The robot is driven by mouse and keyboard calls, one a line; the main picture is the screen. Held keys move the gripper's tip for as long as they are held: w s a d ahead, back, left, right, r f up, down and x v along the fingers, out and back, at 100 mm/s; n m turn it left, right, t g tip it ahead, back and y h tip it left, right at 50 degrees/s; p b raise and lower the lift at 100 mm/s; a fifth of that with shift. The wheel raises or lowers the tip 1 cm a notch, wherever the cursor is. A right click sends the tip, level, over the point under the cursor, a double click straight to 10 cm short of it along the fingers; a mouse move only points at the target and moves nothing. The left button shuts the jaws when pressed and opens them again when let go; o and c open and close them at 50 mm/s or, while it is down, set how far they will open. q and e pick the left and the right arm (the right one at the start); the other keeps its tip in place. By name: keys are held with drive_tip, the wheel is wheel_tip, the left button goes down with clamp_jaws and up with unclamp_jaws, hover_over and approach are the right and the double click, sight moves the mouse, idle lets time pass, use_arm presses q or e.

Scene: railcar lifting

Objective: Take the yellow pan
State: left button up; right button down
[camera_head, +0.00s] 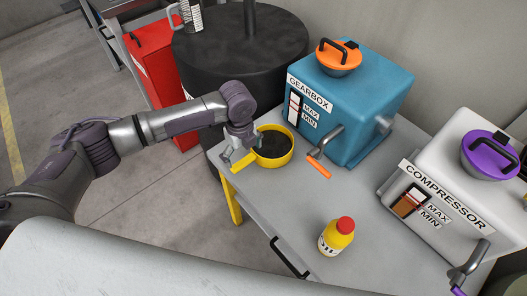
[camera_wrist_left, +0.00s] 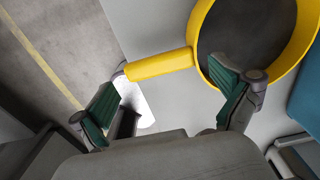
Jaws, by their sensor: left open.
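The yellow pan (camera_head: 276,147) stands on the table at its far left corner, in front of the blue gearbox. Its inside is dark and its short yellow handle (camera_head: 243,162) points left toward the table edge. In the left wrist view the pan (camera_wrist_left: 299,45) is at the upper right and its handle (camera_wrist_left: 160,64) reaches left. My left gripper (camera_head: 232,152) is open beside the handle. In the left wrist view its two green-padded fingers (camera_wrist_left: 167,104) are spread wide, with the handle beyond them and nothing held. My right gripper is not in view.
The blue gearbox (camera_head: 362,105) with an orange lid and a drain lever stands behind the pan. The white compressor (camera_head: 447,165) with a purple lid is at right. A yellow oil bottle (camera_head: 336,237) stands near the front edge. A dark drum (camera_head: 225,62) and red cabinet (camera_head: 154,62) lie beyond.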

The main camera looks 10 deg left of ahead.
sight(244, 161)
use_arm(q)
wheel_tip(244, 161, down, 4)
drive_tip(key=shift+f, duration=0.1)
drive_tip(key=shift+s, duration=0.1)
drive_tip(key=c, duration=0.9)
drive_tip(key=shift+c, duration=0.6)
